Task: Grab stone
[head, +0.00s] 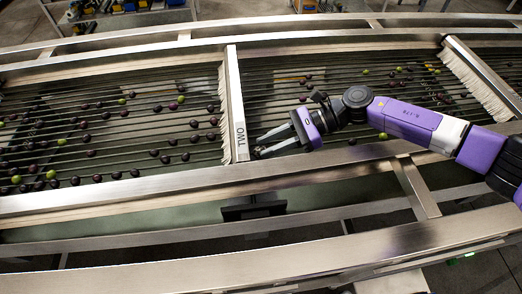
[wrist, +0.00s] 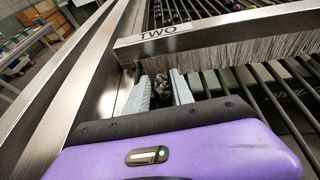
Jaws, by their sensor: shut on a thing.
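My gripper (head: 258,144) reaches in from the right, low over the rollers, close to the brush bar marked TWO. In the wrist view its two pale fingers (wrist: 162,92) are shut on a rough grey-brown stone (wrist: 177,80) between them. The stone sits just in front of the bristles, near the metal side rail. In the head view the stone is too small and too covered by the fingers to make out clearly.
The brush bar (head: 235,100) stands right beside my fingertips. A second brush (head: 480,80) is at the right. Dark and green olives (head: 105,115) lie on the rollers. The steel side rail (head: 130,197) runs along the near side.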

